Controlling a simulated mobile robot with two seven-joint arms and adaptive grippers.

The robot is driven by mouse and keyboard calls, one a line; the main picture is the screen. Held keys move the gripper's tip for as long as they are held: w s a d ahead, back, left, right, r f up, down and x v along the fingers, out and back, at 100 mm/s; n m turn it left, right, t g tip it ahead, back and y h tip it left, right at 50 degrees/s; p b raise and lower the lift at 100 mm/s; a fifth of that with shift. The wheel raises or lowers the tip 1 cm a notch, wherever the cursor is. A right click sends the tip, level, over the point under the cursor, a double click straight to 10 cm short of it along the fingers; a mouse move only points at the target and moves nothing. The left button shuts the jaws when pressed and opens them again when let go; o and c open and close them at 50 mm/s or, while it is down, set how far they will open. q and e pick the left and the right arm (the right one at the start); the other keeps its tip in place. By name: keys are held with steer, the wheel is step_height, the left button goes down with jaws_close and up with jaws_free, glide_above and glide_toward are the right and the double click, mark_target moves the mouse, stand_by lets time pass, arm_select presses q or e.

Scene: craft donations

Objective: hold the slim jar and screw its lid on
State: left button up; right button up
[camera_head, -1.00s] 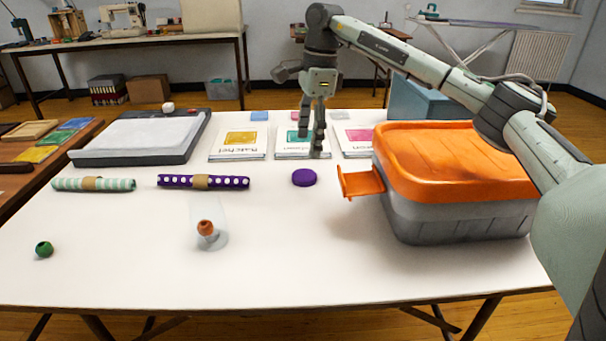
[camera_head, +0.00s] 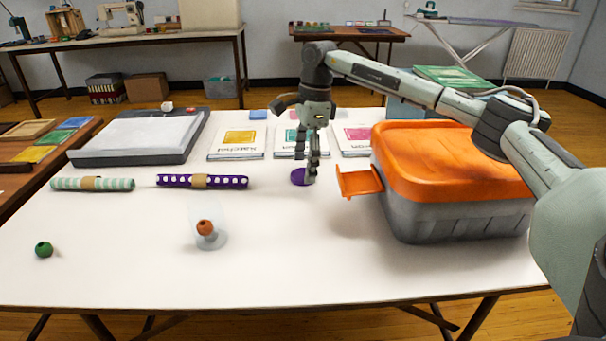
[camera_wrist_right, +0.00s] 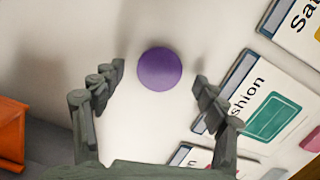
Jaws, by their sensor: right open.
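The slim jar (camera_head: 211,240) is clear and stands upright on the white table, with an orange-brown ball (camera_head: 205,227) in it. A flat round purple lid (camera_head: 298,177) lies on the table to the right of the jar and further back. My right gripper (camera_head: 306,180) is open and points down at the lid, partly covering its right side in the head view. In the right wrist view the lid (camera_wrist_right: 159,69) shows whole, ahead of and between the spread fingers, apart from both. My left gripper is not in view.
A grey bin with an orange lid (camera_head: 450,160) and orange latch (camera_head: 358,182) stands right of my gripper. Behind are booklets (camera_head: 238,141). Two fabric rolls (camera_head: 93,184) (camera_head: 178,181) and a green ball (camera_head: 44,249) lie left. The front table is clear.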

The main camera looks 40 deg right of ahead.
steer(key=shift+f, duration=0.5)
steer(key=shift+a+f, duration=0.1)
steer(key=shift+f, duration=0.05)
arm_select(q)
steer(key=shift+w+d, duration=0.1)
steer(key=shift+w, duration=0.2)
arm_select(e)
steer(key=shift+c, duration=0.5)
steer(key=c, duration=0.7)
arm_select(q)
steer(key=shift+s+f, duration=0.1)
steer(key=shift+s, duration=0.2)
arm_select(e)
steer(key=shift+c, duration=0.2)
